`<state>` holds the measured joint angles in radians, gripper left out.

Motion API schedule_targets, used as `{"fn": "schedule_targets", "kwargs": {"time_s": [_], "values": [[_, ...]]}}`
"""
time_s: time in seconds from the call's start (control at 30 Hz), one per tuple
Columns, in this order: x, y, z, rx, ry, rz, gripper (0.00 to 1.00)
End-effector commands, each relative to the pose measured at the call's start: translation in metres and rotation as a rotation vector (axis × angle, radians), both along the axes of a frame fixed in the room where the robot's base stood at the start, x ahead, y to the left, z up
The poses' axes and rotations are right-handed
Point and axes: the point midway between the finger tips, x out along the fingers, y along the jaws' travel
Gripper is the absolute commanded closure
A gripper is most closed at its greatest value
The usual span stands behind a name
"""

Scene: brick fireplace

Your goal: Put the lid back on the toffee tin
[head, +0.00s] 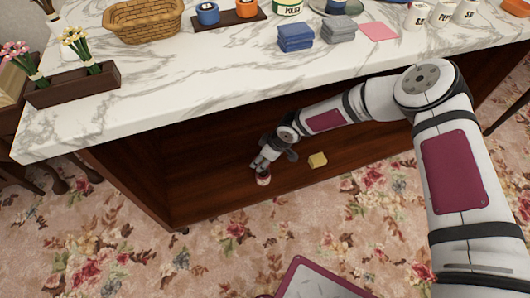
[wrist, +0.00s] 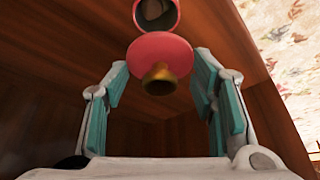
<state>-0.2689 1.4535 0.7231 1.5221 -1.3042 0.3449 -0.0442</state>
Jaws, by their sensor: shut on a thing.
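In the wrist view, the red lid (wrist: 150,48) with its brass knob (wrist: 160,80) pointing towards the camera sits between the fingers of my gripper (wrist: 161,72). The gripper is shut on the lid, a fingertip at either side. The toffee tin (wrist: 136,14) shows just beyond, at the top edge, its mouth uncovered and something brown inside. The lid appears apart from the tin's full rim and covers its lower edge; the exact gap cannot be told. In the head view, my gripper (head: 261,168) reaches low into the wooden cabinet, above a small red and pale thing (head: 263,180).
A yellow block (head: 318,160) lies on the cabinet floor right of my gripper. The marble counter (head: 190,95) overhangs it, holding a basket (head: 145,18), folded blue cloths (head: 295,38), cups and a flower planter (head: 72,86). Wooden panels close in around the gripper. Flowered carpet (head: 230,255) lies in front.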

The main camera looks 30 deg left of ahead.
Motion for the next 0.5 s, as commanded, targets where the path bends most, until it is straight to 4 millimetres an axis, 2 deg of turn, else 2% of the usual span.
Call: {"fn": "schedule_targets", "kwargs": {"time_s": [0.27, 0.5], "values": [[0.0, 0.0, -0.007, -0.001, -0.001, 0.002, 0.7], [0.0, 0.0, -0.024, -0.001, 0.0, -0.001, 0.7]]}}
